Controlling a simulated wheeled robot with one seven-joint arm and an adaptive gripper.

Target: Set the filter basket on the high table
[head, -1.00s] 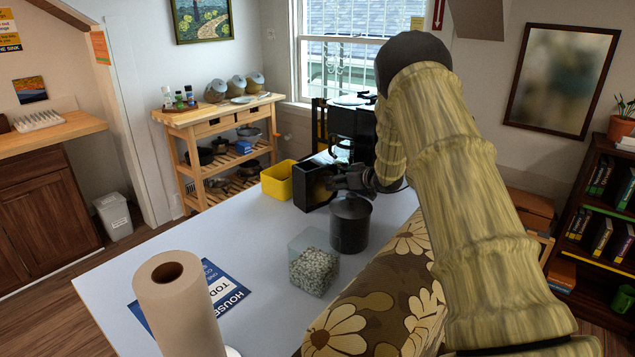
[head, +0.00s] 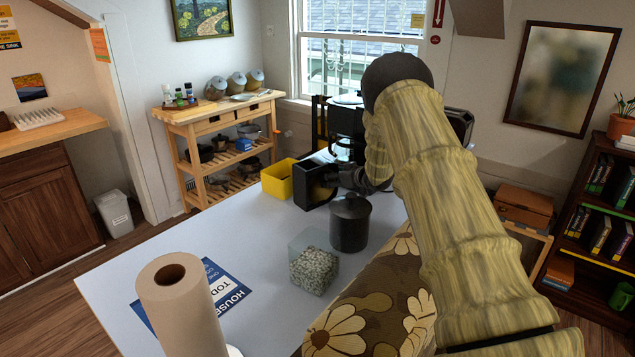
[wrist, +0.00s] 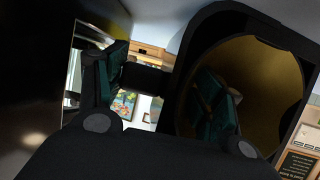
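In the wrist view a black basket with a gold-coloured inside (wrist: 268,85), which looks like the filter basket, lies open towards the camera. A short dark bar, perhaps its handle, runs left from its rim. My gripper (wrist: 165,90) has its two dark green-padded fingers spread apart. The left finger is left of the bar, and the right finger shows against the basket's opening. Contact cannot be told. In the head view my gripper (head: 352,180) is a dark shape partly hidden by my arm, near the black coffee machine (head: 345,125).
The pale table (head: 245,235) carries a yellow bin (head: 277,180), a black open box (head: 314,187), a dark lidded canister (head: 349,224), a clear container of pale pieces (head: 313,270) and a paper roll (head: 178,305). A wooden cart (head: 205,118) stands behind. The left tabletop is mostly clear.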

